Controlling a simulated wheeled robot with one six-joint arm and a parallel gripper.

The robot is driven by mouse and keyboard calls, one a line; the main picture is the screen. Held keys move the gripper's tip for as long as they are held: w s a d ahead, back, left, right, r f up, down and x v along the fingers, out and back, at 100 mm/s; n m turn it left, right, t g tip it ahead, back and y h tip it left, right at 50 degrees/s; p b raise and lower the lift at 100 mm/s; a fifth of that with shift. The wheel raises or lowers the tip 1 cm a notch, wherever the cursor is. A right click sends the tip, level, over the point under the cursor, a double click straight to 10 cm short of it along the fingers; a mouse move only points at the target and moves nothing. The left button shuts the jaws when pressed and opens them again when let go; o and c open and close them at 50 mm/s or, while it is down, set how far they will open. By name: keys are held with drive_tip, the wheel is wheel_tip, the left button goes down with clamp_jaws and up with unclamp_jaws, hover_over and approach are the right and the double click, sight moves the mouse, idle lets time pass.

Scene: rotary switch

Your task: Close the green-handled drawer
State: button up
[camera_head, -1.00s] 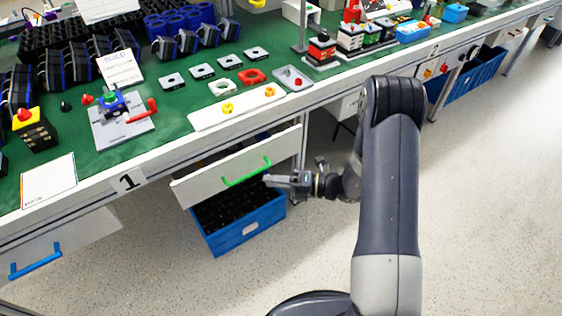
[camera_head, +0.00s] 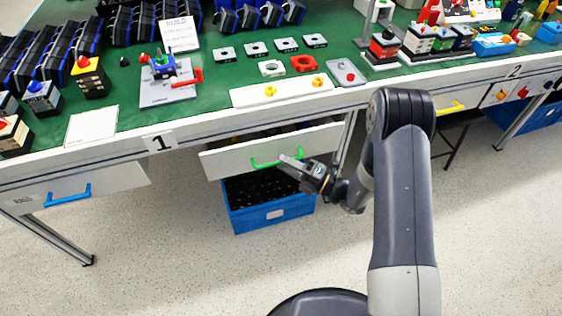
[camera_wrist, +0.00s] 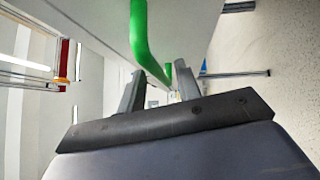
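The drawer (camera_head: 230,163) with the green handle stands pulled out under the table, its white front facing me. Its green handle (camera_head: 264,164) shows in the head view and runs large across the wrist view (camera_wrist: 141,36). My gripper (camera_head: 289,163) is at the right end of the handle in the head view. In the wrist view its two fingers (camera_wrist: 158,84) are apart, with the far end of the handle appearing between or just beyond the tips. I cannot tell whether they touch the handle. The drawer's inside is mostly hidden by its front.
A blue crate (camera_head: 236,222) with dark contents sits on the floor below the drawer. A blue-handled drawer (camera_head: 107,185) is to the left and a yellow-handled one (camera_head: 450,104) to the right. The green-topped table (camera_head: 215,103) carries several parts. The floor in front is clear.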

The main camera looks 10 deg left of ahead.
drive_tip(key=shift+x, duration=1.05)
clamp_jaws()
